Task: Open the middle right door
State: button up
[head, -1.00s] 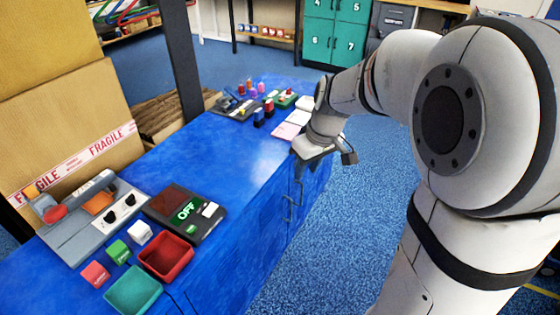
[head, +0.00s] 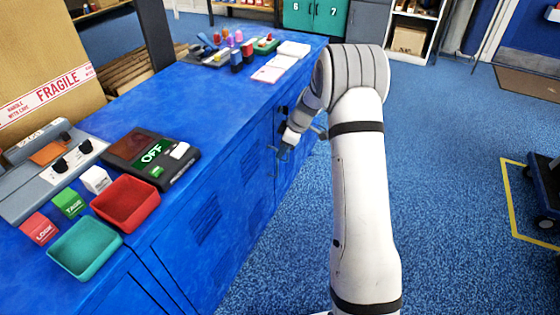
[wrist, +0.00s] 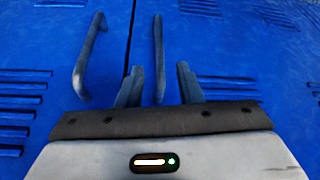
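The blue cabinet (head: 235,165) has flat doors with vent slots along its front. In the wrist view, two upright bar handles stand either side of a door seam: a left handle (wrist: 90,58) and a right handle (wrist: 158,50). My gripper (wrist: 160,72) is open, with one finger on each side of the lower part of the right handle. I cannot tell whether either finger touches it. In the head view my gripper (head: 282,152) is small and dark at the cabinet front. The doors beside the seam look shut.
The cabinet top holds a red tray (head: 126,203), a teal tray (head: 85,248), a device reading OFF (head: 152,158) and several small blocks. Cartons stand at the left.

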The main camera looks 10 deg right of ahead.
jog(key=b, duration=0.1)
send_over(277, 175)
jog(key=f, duration=0.5)
jog(key=shift+w+f, duration=0.15)
jog(key=shift+w, duration=0.1)
jog(key=shift+c, duration=0.3)
grip_shut()
